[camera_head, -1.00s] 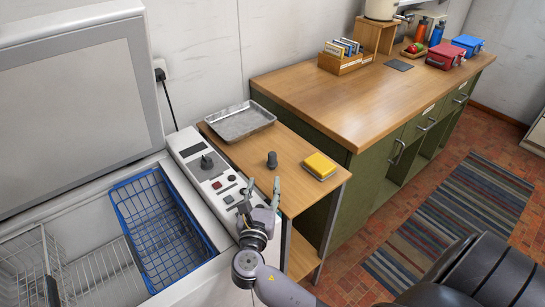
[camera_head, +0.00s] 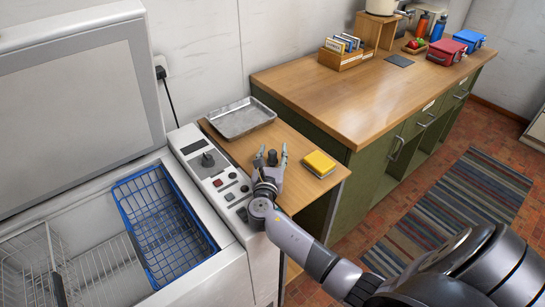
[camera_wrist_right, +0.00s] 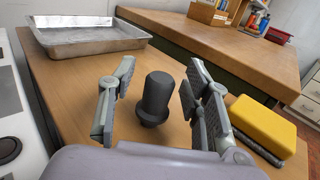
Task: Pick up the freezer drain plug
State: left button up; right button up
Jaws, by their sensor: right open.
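The freezer drain plug (camera_head: 272,158) is a small dark grey cylinder with a rounded top, standing upright on the small wooden side table (camera_head: 232,151). In the right wrist view the plug (camera_wrist_right: 157,92) stands between the two fingers, with a gap on each side. My right gripper (camera_head: 271,149) is open, with one finger to either side of the plug; it also shows in the right wrist view (camera_wrist_right: 159,64). The fingers do not appear to touch the plug. The gripper's palm hides the table in front of it. My left gripper is not in view.
A yellow sponge-like block (camera_head: 319,163) lies right of the gripper. A metal tray (camera_head: 240,118) lies behind the plug. The freezer control panel (camera_head: 217,178) with knob and buttons is at the left, beside the open freezer's blue basket (camera_head: 163,226). A higher wooden counter (camera_head: 345,98) stands right.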

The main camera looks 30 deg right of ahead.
jog(key=shift+c, duration=0.6)
grip_shut()
jog(key=shift+r, duration=0.1)
